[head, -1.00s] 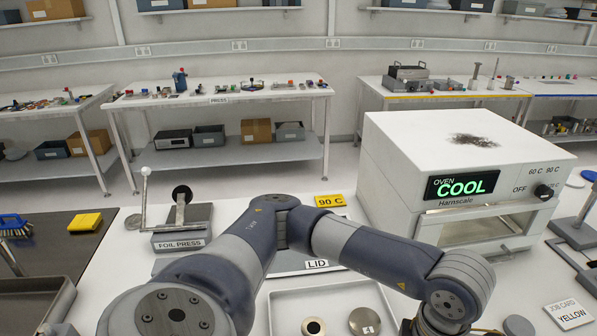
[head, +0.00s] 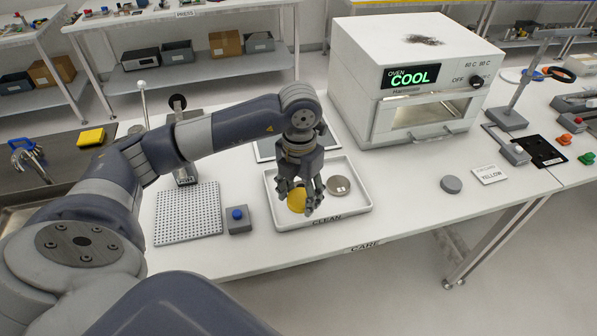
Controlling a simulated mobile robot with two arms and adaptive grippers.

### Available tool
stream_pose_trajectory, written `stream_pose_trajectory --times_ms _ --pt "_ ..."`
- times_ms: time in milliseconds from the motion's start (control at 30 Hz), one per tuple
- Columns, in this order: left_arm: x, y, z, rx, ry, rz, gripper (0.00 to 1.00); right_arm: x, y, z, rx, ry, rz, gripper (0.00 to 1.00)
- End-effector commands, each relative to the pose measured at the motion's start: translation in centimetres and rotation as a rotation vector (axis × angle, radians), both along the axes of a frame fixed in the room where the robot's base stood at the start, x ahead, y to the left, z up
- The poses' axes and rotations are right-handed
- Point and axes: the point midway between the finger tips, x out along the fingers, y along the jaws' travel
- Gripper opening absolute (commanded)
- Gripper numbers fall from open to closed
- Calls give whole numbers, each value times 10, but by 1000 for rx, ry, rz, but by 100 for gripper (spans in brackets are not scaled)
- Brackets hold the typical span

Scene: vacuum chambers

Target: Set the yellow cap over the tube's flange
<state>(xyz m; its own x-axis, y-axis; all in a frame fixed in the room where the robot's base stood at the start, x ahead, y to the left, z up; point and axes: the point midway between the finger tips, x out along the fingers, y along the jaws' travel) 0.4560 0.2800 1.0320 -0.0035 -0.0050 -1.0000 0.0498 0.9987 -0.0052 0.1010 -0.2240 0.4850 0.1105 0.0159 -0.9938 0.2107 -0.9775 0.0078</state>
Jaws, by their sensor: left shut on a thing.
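My left gripper (head: 300,196) points down over the light grey tray labelled CLEAN (head: 362,207). It is shut on the yellow cap (head: 297,201), which shows partly between its fingers, low over the tray. I cannot tell whether the cap touches anything beneath it. The tube and its flange cannot be made out; the gripper and cap cover that part of the tray. My right gripper is not in view.
A round metal disc (head: 339,185) lies in the tray, right of the gripper. The oven (head: 415,85), reading COOL, stands behind. A perforated plate (head: 188,212) and a blue-buttoned box (head: 239,220) are left.

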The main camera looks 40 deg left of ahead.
Motion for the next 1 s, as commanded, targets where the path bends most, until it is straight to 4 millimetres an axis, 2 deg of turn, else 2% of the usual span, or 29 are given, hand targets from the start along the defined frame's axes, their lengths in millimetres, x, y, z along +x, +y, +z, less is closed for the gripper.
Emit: stream_pose_trajectory --times_ms 33,200,400,633,800,1000 --pt "9 6 3 0 2 4 40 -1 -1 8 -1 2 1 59" --pt "38 23 0 -2 1 3 40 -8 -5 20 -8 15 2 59" --pt "61 38 -5 -2 0 0 40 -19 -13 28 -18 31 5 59" --pt "72 46 -7 0 0 -1 40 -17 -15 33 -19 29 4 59" --pt "70 45 -30 -1 5 -3 40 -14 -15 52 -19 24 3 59" --pt "71 46 -43 0 0 -4 40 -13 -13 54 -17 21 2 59"
